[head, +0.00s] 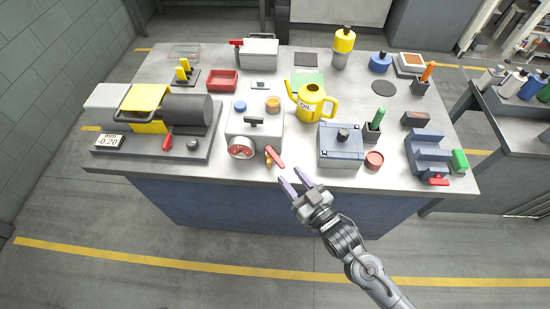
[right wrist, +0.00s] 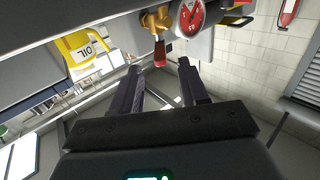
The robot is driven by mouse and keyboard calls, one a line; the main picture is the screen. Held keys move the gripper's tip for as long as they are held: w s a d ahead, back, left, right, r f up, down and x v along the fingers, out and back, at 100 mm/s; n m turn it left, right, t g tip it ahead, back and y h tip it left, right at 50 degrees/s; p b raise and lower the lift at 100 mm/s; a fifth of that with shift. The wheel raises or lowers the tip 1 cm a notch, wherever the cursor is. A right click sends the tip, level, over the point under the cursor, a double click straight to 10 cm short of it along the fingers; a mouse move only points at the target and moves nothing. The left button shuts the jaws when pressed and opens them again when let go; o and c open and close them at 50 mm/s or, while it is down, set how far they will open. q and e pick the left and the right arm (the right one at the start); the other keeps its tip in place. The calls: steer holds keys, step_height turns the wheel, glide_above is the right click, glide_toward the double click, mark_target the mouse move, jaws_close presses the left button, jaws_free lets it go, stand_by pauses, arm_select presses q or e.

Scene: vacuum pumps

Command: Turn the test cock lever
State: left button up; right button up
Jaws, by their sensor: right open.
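The test cock lever (head: 275,156) is a red handle on a small brass cock (head: 268,160) at the front of a white pump box (head: 255,130), beside a round red-faced gauge (head: 241,148). In the right wrist view the red lever (right wrist: 160,54) hangs from the brass cock (right wrist: 157,20), with the gauge (right wrist: 191,16) next to it. My right gripper (head: 296,184) is open and empty, just in front of the bench edge, below and right of the lever. In the wrist view its fingers (right wrist: 160,85) are apart, with the lever beyond their tips. My left gripper is not in view.
A yellow oil can (head: 311,101) stands right of the pump box. A blue-grey box (head: 341,146) and a red round dish (head: 374,160) sit near the front edge. A motor unit (head: 187,110) stands at left. The space before the bench is clear.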

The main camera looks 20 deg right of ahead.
mark_target(275, 156)
steer(key=x, duration=0.8)
steer(key=shift+w+a+b, duration=0.1)
steer(key=shift+w+b, duration=0.3)
jaws_close()
